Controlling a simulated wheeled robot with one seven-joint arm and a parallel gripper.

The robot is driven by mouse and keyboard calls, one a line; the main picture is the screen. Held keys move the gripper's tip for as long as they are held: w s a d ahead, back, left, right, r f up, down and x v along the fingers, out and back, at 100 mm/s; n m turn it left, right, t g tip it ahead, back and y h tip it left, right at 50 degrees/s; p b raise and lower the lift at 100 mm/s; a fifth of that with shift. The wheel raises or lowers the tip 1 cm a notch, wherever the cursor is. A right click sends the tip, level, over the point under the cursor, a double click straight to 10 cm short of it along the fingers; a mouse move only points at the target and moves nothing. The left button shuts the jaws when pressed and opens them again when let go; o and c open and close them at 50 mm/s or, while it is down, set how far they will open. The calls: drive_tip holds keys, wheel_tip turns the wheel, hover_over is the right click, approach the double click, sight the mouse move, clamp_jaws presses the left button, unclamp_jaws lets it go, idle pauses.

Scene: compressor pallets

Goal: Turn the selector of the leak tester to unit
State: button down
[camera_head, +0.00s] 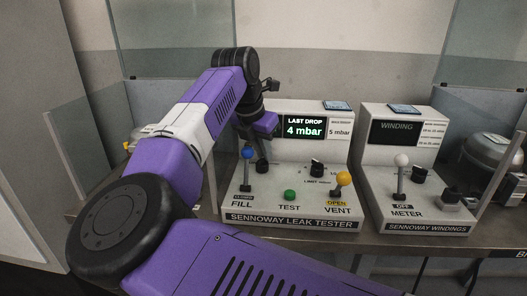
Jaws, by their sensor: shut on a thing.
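The leak tester (290,219) is a light box labelled SENNOWAY LEAK TESTER, and its display (304,127) reads LAST DROP 4 mbar. My gripper (262,153) points down at its left part, below the purple wrist. It is shut on a dark selector knob (262,167) behind the blue-balled FILL lever (247,154). The fingers are small and dark, so the exact grip and the selector's marking cannot be read. A second black knob, the limit knob (317,169), stands to the right, apart from my gripper.
A green TEST button (290,195) and a yellow-balled VENT lever (343,180) marked OPEN are on the tester's front. The windings tester (420,228) with its white-balled METER lever (401,161) stands to the right. Glass panels (158,35) and metal compressors (497,150) flank the bench.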

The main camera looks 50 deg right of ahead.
drive_tip(key=n+t+b, duration=0.1)
drive_tip(key=n, duration=0.2)
drive_tip(key=n+t+y+b, duration=0.1)
drive_tip(key=n, duration=0.2)
drive_tip(key=shift+w+f, duration=0.1)
drive_tip(key=shift+f, duration=0.05)
drive_tip(key=n+t+y+b, duration=0.1)
drive_tip(key=n+b, duration=0.2)
drive_tip(key=n, duration=0.1)
drive_tip(key=shift+w+a, duration=0.1)
drive_tip(key=shift+a+n+y+b, duration=0.1)
drive_tip(key=shift+n+y+b, duration=0.2)
drive_tip(key=shift+n+b, duration=0.3)
drive_tip(key=shift+n, duration=0.3)
drive_tip(key=c, duration=1.5)
unclamp_jaws()
drive_tip(key=shift+r, duration=0.2)
